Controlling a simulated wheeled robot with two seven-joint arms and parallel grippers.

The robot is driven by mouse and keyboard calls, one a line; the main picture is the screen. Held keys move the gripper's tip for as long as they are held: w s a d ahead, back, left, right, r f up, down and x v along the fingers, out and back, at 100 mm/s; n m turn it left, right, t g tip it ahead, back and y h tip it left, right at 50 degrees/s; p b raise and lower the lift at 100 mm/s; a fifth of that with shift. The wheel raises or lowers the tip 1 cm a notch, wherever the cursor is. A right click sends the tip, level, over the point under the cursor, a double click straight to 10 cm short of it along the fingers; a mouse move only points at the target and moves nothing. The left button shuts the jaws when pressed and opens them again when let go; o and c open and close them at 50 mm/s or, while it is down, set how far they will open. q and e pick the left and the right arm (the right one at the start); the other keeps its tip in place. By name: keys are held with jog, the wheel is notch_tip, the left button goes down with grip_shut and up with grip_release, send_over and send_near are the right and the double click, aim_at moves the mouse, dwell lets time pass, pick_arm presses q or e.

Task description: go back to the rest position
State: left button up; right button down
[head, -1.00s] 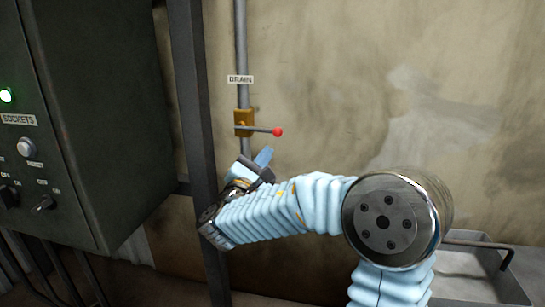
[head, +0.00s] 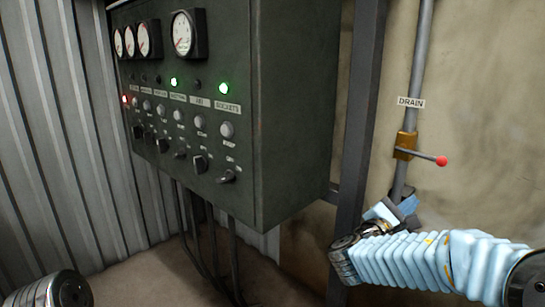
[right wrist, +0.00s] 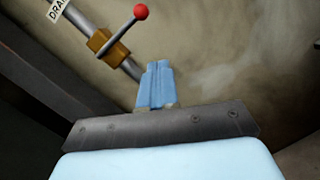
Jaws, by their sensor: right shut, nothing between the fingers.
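My right gripper (head: 410,205) is shut and empty, its blue fingers together below the drain valve. It also shows in the right wrist view (right wrist: 156,84), the fingertips pointing up toward the wall. The brass drain valve (head: 405,145) sits on a grey vertical pipe, and its lever with a red ball (head: 441,161) points right, tilted slightly down. In the right wrist view the red ball (right wrist: 141,12) and brass valve (right wrist: 102,42) are beyond the fingertips, apart from them. My left gripper is not seen; a dark round part, probably of my left arm, shows at the bottom left.
A dark control cabinet (head: 290,120) with gauges, knobs and lit lamps hangs left of a dark steel post (head: 355,130). The post stands close beside my right wrist. Cables run down below the cabinet. Corrugated metal (head: 60,150) covers the left wall.

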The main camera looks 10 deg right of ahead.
jog(key=s+a+f+g+y, duration=0.2)
jog(key=f+g+y, duration=0.1)
jog(key=f, duration=0.8)
jog(key=s+a+f+m+g+y, duration=0.1)
jog(key=s+a+f+g+y, duration=0.2)
jog(key=f, duration=0.8)
jog(key=s+a+f+g+y, duration=0.15)
jog(key=f+y, duration=0.25)
jog(key=f, duration=0.7)
jog(key=s+a+f+m+g+y+p, duration=0.1)
jog(key=s+a+f+m+g+y, duration=0.1)
jog(key=s+a+f+m+y, duration=0.9)
jog(key=s+a+f+m, duration=0.3)
jog(key=a+f+m, duration=0.4)
jog(key=shift+s+f+m, duration=0.25)
jog(key=shift+s+m, duration=0.05)
jog(key=shift+s, duration=0.1)
